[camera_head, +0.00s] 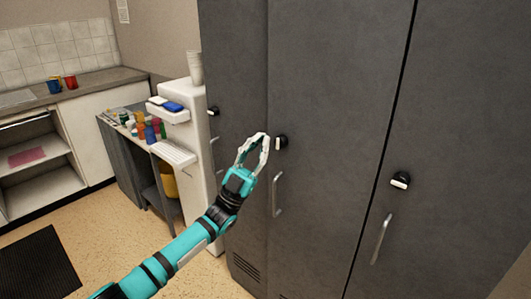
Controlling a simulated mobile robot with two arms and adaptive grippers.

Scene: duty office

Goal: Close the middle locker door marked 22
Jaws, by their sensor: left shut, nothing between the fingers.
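The middle locker door (335,90) is a tall dark grey panel, with a black knob (281,142) and a vertical silver pull handle (277,195) near its left edge. It looks about flush with its neighbours; I cannot tell if it is fully shut. No number 22 is readable. My left gripper (261,138) is shut and empty, its fingertips just left of the knob, in front of the seam between the left and middle doors. I cannot tell if it touches the door. My right gripper is not in view.
The right locker door (470,130) and left locker door (237,70) stand either side. Left of the lockers are a white dispenser unit (201,125) and a low table with several coloured bottles. A counter with mugs is at back left. A dark mat (35,265) lies on the floor.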

